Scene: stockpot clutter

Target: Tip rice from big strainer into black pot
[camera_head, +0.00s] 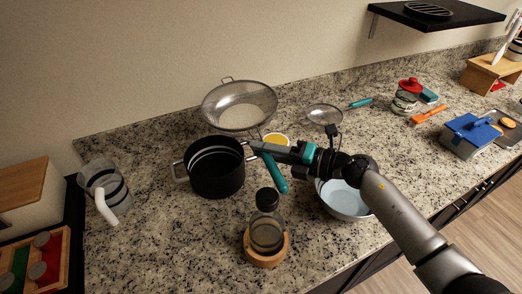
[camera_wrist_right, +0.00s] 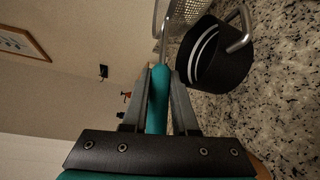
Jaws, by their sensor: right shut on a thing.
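The big strainer (camera_head: 239,92) is a metal mesh bowl with a teal handle (camera_head: 274,174). Its bowl is behind the black pot, with a pale layer, seemingly rice, low inside; I cannot tell whether it touches the counter. My right gripper (camera_head: 257,149) is shut on the teal handle, to the right of the pot. The wrist view shows the handle (camera_wrist_right: 158,98) between my fingers (camera_wrist_right: 160,82) and part of the mesh (camera_wrist_right: 187,12) at the top. The black pot (camera_head: 217,182) stands upright and open on the counter; it also shows in the wrist view (camera_wrist_right: 218,60). My left gripper is out of view.
A yellow-filled bowl (camera_head: 276,139) is close behind my gripper. A jar on a wooden base (camera_head: 266,238) stands in front, a pale blue bowl (camera_head: 343,199) under my forearm, and a clear pitcher (camera_head: 103,183) at left. A small strainer (camera_head: 323,114) lies behind right.

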